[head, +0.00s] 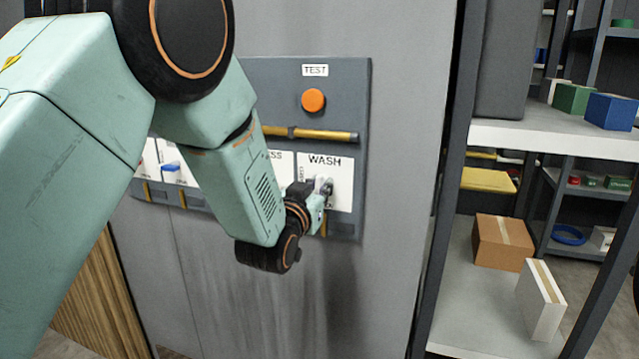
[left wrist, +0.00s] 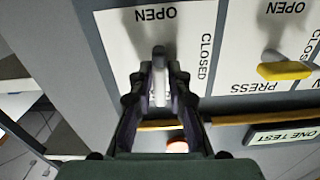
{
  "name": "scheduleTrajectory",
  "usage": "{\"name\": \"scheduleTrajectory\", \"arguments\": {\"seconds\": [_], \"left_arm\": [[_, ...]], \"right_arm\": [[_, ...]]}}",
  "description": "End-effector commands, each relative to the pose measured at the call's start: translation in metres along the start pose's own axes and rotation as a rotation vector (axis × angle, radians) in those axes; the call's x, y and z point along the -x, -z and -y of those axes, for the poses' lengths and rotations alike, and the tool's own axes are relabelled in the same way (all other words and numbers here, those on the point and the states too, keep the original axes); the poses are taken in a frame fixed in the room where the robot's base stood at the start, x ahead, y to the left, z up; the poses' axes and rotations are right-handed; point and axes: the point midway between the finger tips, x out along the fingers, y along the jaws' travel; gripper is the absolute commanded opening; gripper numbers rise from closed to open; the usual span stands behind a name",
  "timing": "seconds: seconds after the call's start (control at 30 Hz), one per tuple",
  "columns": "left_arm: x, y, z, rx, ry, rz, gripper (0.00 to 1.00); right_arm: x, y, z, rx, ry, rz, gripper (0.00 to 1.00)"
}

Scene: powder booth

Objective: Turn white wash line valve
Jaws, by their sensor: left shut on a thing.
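The white wash line valve handle (left wrist: 160,85) stands on the white plate labelled WASH (head: 342,166) in the head view. In the left wrist view, which is upside down, the handle runs up and down the picture, with OPEN printed above it and CLOSED to its right. My left gripper (head: 322,192) is at this plate. Its two fingers (left wrist: 160,95) are shut on the white handle, one on each side. The fingers hide part of the handle in the head view. My right gripper is not in view.
A yellow handle (left wrist: 285,71) is on the neighbouring PRESS plate. A yellow bar (head: 320,135) and an orange TEST button (head: 313,100) are above the WASH plate. A blue handle (head: 171,168) is further left. Shelves with boxes (head: 503,242) stand to the right.

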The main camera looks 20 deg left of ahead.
Motion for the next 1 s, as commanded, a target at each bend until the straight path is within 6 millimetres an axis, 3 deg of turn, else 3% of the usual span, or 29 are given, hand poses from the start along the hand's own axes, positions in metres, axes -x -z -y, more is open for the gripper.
{"name": "scheduleTrajectory", "arguments": {"seconds": [0.73, 0.77, 0.93, 1.0], "left_arm": [[0.0002, -0.0012, 0.0003, 0.079, 0.0, 0.003, 0.0], [0.0002, -0.0012, 0.0003, 0.079, 0.0, 0.003, 0.19], [0.0002, -0.0009, 0.0003, 0.078, -0.001, 0.002, 0.34], [0.0001, -0.0008, 0.0003, 0.078, -0.001, 0.002, 0.34]], "right_arm": [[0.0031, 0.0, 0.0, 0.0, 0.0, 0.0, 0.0], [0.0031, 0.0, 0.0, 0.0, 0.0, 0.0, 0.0], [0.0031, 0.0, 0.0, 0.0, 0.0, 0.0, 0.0], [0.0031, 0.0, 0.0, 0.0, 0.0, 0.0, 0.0]]}}
